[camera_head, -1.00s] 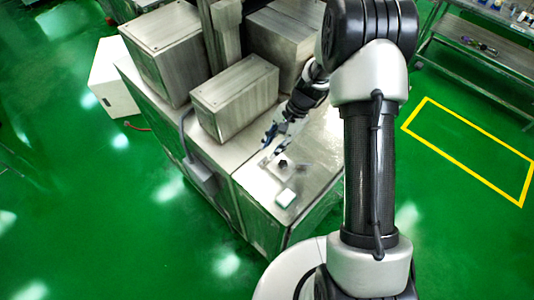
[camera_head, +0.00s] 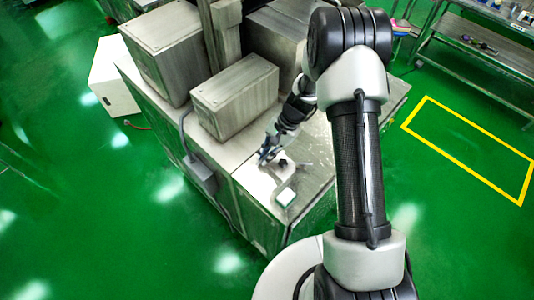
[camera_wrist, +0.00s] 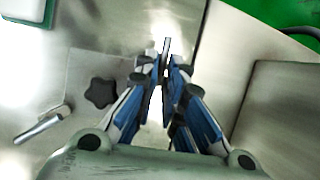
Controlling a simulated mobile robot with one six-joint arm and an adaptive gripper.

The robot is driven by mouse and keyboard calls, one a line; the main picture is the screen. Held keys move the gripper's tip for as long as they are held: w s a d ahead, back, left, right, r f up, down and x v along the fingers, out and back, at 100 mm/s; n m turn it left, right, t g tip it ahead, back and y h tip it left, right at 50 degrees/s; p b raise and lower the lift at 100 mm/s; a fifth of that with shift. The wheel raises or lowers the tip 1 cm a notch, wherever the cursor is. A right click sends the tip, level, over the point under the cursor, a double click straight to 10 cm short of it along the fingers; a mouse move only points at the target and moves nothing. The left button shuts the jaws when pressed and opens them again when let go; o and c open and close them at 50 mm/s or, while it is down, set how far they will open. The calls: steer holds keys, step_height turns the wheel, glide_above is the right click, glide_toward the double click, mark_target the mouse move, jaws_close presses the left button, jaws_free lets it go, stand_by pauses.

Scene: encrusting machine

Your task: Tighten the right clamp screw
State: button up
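My gripper (camera_head: 266,156) is low over the metal machine top in the head view, just left of a black star knob (camera_head: 283,162). In the wrist view my gripper (camera_wrist: 164,72) has its blue-and-grey fingers drawn close together. A thin upright grey bar (camera_wrist: 167,46), perhaps a clamp screw handle, shows between the fingertips; I cannot tell whether they touch it. The black star knob (camera_wrist: 101,92) is to their left. A second clamp screw handle (camera_wrist: 42,126), a pale metal lever, lies farther left. It also shows right of the knob in the head view (camera_head: 304,165).
The machine top (camera_head: 318,150) carries a small white block (camera_head: 286,197) near its front corner. A metal box (camera_head: 235,95) stands close behind my gripper, with a larger box (camera_head: 165,50) farther left. A shelf table (camera_head: 490,45) is at the far right. Green floor surrounds the machine.

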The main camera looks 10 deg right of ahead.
jaws_close()
steer(key=shift+m+b, duration=0.4)
steer(key=m+t+b, duration=0.1)
steer(key=m+b, duration=0.1)
steer(key=s+m+t+b, duration=0.1)
steer(key=m+b, duration=0.1)
steer(key=b, duration=0.1)
steer(key=shift+d+f, duration=0.15)
steer(key=m+t+b, duration=0.1)
steer(key=m+b, duration=0.1)
steer(key=s+m+t+h+b, duration=0.1)
steer(key=m+b, duration=0.1)
steer(key=m, duration=0.1)
steer(key=shift+r+b, duration=0.2)
steer(key=shift+b, duration=0.1)
steer(key=shift+m, duration=0.3)
steer(key=o, duration=0.5)
jaws_free()
